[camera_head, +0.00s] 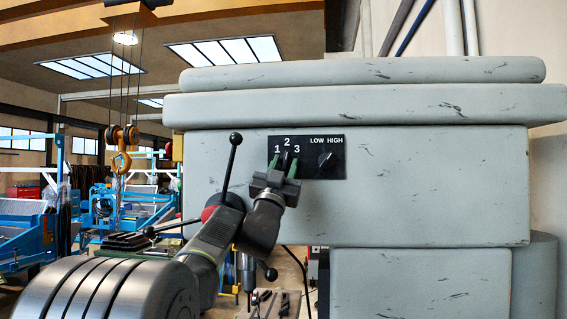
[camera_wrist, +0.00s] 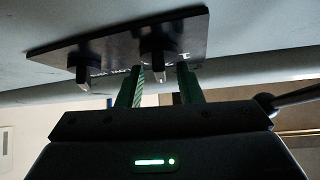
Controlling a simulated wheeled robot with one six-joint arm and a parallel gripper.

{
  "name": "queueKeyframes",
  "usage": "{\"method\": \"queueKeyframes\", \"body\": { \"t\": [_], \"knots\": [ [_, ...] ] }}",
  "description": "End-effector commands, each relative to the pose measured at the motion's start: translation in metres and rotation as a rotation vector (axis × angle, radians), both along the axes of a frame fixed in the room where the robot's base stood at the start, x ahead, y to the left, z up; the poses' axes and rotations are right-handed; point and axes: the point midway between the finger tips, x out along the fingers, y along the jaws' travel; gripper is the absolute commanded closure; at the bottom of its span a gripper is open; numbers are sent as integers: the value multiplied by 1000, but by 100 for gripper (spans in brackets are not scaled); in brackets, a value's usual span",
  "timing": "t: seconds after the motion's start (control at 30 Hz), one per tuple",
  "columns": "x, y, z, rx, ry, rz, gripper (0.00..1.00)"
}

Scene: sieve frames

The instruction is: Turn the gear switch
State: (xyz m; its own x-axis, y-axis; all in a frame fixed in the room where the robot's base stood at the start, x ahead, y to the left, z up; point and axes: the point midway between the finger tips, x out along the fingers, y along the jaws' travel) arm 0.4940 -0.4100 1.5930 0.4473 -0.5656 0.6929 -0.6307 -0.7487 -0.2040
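A black switch panel (camera_head: 311,170) is on the front of the grey machine head. Its left switch (camera_head: 286,161) sits below the numbers 1, 2 and 3 and is partly hidden by my gripper. Its right switch (camera_head: 325,160) sits below LOW and HIGH. My gripper (camera_head: 283,166) has green fingers, one on each side of the 1-2-3 switch. In the wrist view the panel (camera_wrist: 115,48) appears upside down. There the 1-2-3 switch (camera_wrist: 157,68) lies between the spread fingertips, with a gap on both sides. The LOW-HIGH switch (camera_wrist: 83,72) is outside the fingers, to the left.
A lever with a black ball end (camera_head: 233,160) rises from a red-ringed hub left of my gripper, close to my arm. It likely shows as a rod (camera_wrist: 296,97) in the wrist view. A crane hook (camera_head: 122,160) hangs far behind at the left.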

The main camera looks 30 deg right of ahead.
Motion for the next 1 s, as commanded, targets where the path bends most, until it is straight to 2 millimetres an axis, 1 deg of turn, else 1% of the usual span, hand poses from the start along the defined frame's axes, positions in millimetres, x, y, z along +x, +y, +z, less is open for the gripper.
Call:
{"method": "queueKeyframes", "body": {
  "t": [0.23, 0.4, 0.77, 1.0],
  "knots": [
    [0, 0, 0, 1, 1, 0, 67],
    [0, 0, 0, 1, 1, 0, 100],
    [0, -1, -3, -18, 16, 0, 100],
    [-2, -2, -7, -96, 82, -3, 100]
  ]
}}
